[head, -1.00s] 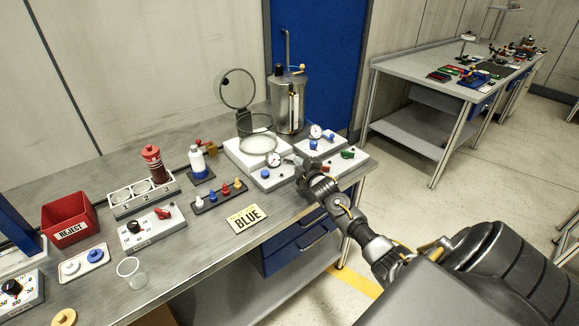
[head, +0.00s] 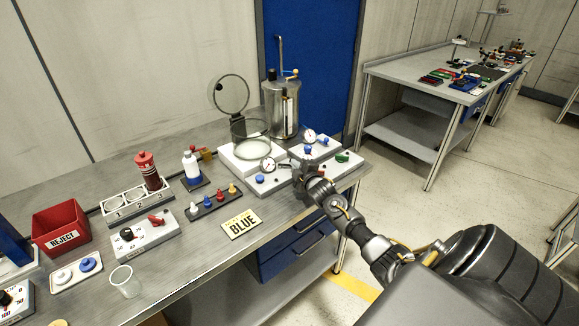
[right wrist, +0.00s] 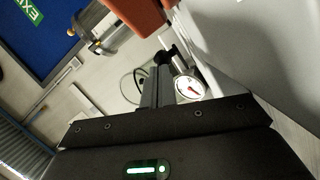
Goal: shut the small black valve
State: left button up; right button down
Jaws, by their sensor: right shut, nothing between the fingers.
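My right gripper (head: 301,170) reaches over the front gauge panel (head: 252,185) in the head view, just right of its gauge (head: 268,165). In the right wrist view the fingers (right wrist: 158,88) are together and empty, pointing at a small black part (right wrist: 168,54) beside the round gauge (right wrist: 188,88). This black part looks like the small black valve, but I cannot tell its position or whether the fingers touch it. In the head view my gripper covers that spot. My left gripper is not in view.
A blue knob (head: 260,179) sits left on the same panel. A metal drum (head: 284,112) and a glass-topped white base (head: 232,163) stand close by. The bench's right edge is near.

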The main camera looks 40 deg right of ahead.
jog(key=a+r+p, duration=0.1)
jog(key=s+a+p, duration=0.1)
jog(key=p, duration=0.1)
jog(key=shift+s+a+r, duration=0.15)
jog(key=shift+a+r, duration=0.15)
jog(key=shift+r, duration=0.1)
jog(key=s+d, duration=0.1)
jog(key=s, duration=0.2)
jog(key=s+b, duration=0.1)
jog(key=s, duration=0.2)
jog(key=s+d+b, duration=0.1)
jog(key=s, duration=0.2)
jog(key=shift+d, duration=0.3)
jog(key=shift+s+d+r, duration=0.1)
jog(key=shift+s+r, duration=0.2)
jog(key=shift+s, duration=0.25)
